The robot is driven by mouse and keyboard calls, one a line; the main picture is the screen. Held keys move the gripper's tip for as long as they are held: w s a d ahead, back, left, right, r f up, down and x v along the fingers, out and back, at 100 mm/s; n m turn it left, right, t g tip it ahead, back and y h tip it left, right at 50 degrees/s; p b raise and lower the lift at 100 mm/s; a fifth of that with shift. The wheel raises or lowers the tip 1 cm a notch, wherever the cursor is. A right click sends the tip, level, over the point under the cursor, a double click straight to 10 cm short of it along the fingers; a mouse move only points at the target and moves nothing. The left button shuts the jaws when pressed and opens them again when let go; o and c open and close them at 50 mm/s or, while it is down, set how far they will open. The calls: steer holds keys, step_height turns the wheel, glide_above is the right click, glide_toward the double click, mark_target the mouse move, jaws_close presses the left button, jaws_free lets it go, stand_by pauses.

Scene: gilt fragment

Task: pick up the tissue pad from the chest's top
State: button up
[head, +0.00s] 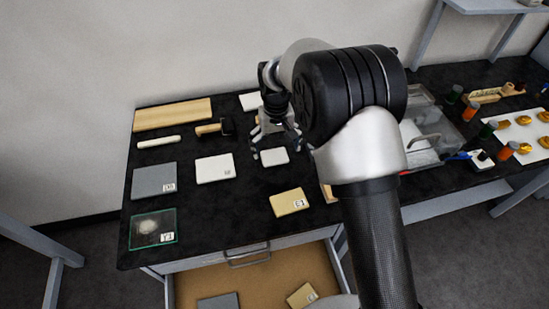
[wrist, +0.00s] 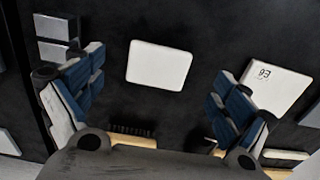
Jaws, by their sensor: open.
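A small plain white pad with rounded corners, which looks like the tissue pad (head: 274,157), lies flat on the black top of the chest (head: 250,215). My gripper (head: 275,147) is open above it, with its fingers pointing down. In the wrist view the pad (wrist: 159,65) lies in the gap between the two spread blue-padded fingers (wrist: 157,88), a little beyond their tips. The fingers look apart from it and nothing is held. The exact height above the pad is hard to tell.
A labelled white block (head: 215,168) lies left of the pad and a cream block (head: 290,202) in front. A brush (head: 214,128), grey block (head: 154,181) and glass plate (head: 153,228) lie farther left. A clear bin (head: 428,140) stands right. The drawer below (head: 250,275) is open.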

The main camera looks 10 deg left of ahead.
mark_target(275, 158)
step_height(275, 158, down, 5)
steer(key=shift+w+a+r+b, duration=0.1)
steer(key=shift+w+r+b, duration=0.05)
steer(key=shift+b, duration=0.8)
steer(key=shift+r, duration=0.1)
steer(key=shift+c, duration=0.5)
steer(key=c, duration=0.7)
steer(key=shift+r, duration=0.15)
